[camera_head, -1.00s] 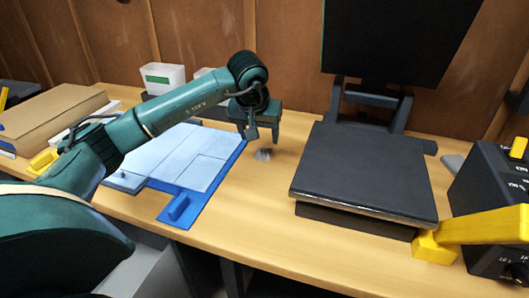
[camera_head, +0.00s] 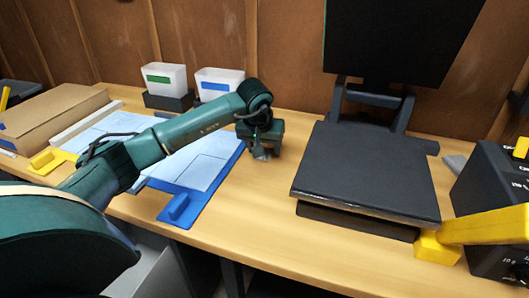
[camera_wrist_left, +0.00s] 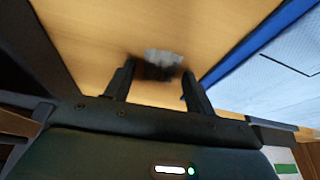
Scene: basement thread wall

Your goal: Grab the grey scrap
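The grey scrap (camera_head: 262,155) is a small crumpled piece lying on the bare wooden bench. It is partly hidden by my gripper in the head view. In the left wrist view the scrap (camera_wrist_left: 162,60) lies at the tips of my fingers, in the gap between them. My left gripper (camera_wrist_left: 157,78) is open, with a finger on either side of the scrap and some space at each side. In the head view my left gripper (camera_head: 260,147) is low over the bench at the scrap. My right gripper is in neither view.
A blue-edged board (camera_head: 180,206) with pale sheets lies left of the scrap. A dark press-like machine (camera_head: 365,175) stands to the right. Two white bins (camera_head: 165,78) with green and blue labels (camera_head: 215,86) stand behind. The bench in front of the scrap is clear.

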